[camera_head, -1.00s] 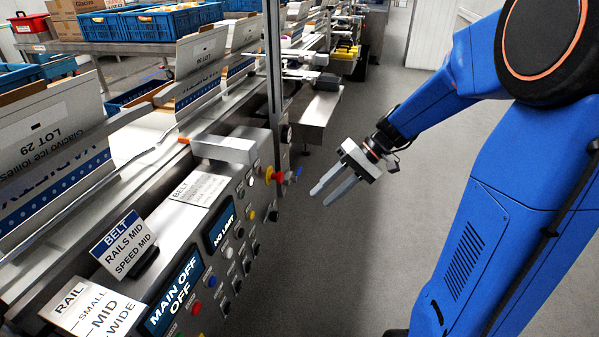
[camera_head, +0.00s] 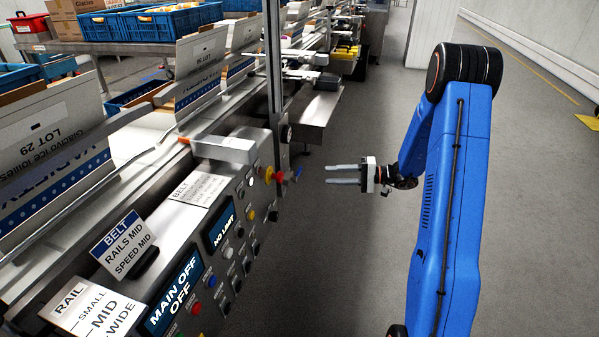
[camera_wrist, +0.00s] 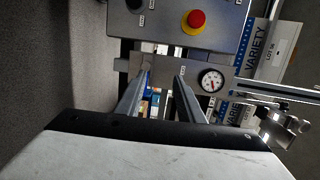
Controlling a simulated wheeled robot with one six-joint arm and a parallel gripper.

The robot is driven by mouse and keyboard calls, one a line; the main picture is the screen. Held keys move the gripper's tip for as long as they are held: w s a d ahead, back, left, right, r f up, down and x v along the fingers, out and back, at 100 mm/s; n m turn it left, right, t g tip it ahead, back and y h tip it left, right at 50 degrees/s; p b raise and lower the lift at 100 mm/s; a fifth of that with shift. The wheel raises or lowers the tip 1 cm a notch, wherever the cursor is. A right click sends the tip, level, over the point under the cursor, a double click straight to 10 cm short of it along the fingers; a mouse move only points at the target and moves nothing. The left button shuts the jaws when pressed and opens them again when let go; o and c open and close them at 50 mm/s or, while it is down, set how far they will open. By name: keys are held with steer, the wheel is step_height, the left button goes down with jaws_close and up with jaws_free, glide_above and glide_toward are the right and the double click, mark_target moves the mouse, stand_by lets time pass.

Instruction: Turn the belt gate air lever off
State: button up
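A small blue lever (camera_head: 297,173) shows in the head view at the right side of the belt's control panel (camera_head: 225,235), just right of the red emergency button (camera_head: 277,175). Its exact setting is too small to tell. My gripper (camera_head: 329,174) is open and empty, right of the lever at about the same picture height, with its fingers pointing left towards it and a gap between. In the wrist view the open fingers (camera_wrist: 163,75) frame a narrow gap, where a small blue part shows; I cannot tell for sure that it is the lever.
A round pressure gauge (camera_wrist: 211,80) sits right of the fingers in the wrist view, with the red button (camera_wrist: 196,19) above it. A metal post (camera_head: 274,80) rises at the panel's end. A metal chute (camera_head: 316,107) juts out behind.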

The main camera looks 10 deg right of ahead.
mark_target(301, 171)
steer(key=w+d+f+m+t, duration=0.2)
steer(key=w+d+f+t, duration=0.1)
steer(key=w+d+f, duration=0.15)
steer(key=x, duration=1.6)
steer(key=shift+s+a+f, duration=0.1)
steer(key=shift+a+f, duration=0.2)
steer(key=shift+a, duration=0.1)
steer(key=shift+c, duration=0.6)
jaws_close()
